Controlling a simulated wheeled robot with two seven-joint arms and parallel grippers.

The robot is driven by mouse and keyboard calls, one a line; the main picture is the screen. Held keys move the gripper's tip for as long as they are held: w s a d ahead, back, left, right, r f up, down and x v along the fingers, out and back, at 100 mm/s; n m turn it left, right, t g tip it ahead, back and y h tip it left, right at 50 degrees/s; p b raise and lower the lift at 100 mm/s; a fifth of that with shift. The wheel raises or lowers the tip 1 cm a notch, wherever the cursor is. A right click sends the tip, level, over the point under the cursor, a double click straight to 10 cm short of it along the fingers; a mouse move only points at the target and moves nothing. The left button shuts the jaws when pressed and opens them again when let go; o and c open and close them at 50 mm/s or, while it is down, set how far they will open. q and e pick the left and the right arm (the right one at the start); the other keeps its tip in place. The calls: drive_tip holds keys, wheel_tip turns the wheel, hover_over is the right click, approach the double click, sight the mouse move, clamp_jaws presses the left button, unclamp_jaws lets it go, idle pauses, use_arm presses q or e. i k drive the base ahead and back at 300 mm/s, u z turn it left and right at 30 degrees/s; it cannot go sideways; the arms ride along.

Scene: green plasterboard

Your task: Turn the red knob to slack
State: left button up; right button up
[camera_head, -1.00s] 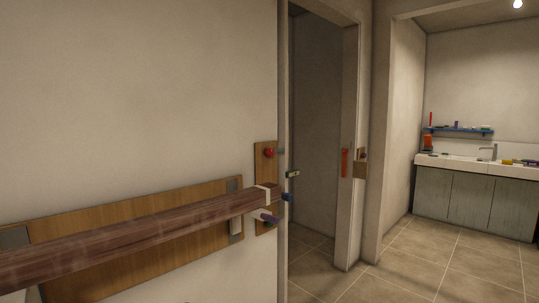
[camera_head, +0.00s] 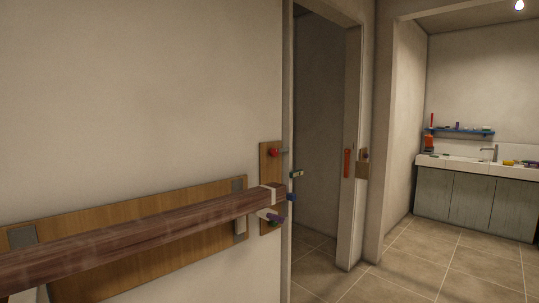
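The red knob (camera_head: 273,152) sits near the top of a narrow upright wooden board (camera_head: 265,172) on the wall, left of the doorway. A small grey piece shows just right of the knob; I cannot tell whether it touches it. The knob is too small to read its setting. A long dark brown beam (camera_head: 140,235) runs from the lower left, its far end in front of the narrow board below the knob. A small purple part (camera_head: 273,217) and a blue part (camera_head: 291,197) show near that end. Neither of my grippers can be made out.
A wide wooden panel (camera_head: 130,212) is on the wall behind the beam. Right of the board is an open doorway with a red handle (camera_head: 348,163) on its far side. A counter (camera_head: 480,165) stands at the far right. The tiled floor between is clear.

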sight(274, 153)
drive_tip(key=z, duration=0.5)
drive_tip(key=k, duration=1.2)
drive_tip(key=z, duration=1.05)
drive_tip(key=i, duration=3.3)
drive_tip(key=u, duration=0.3)
drive_tip(key=i, duration=1.15)
drive_tip(key=u, duration=1.65)
drive_tip(key=i, duration=0.95)
drive_tip(key=u, duration=1.25)
drive_tip(key=i, duration=0.2)
drive_tip(key=z, duration=0.1)
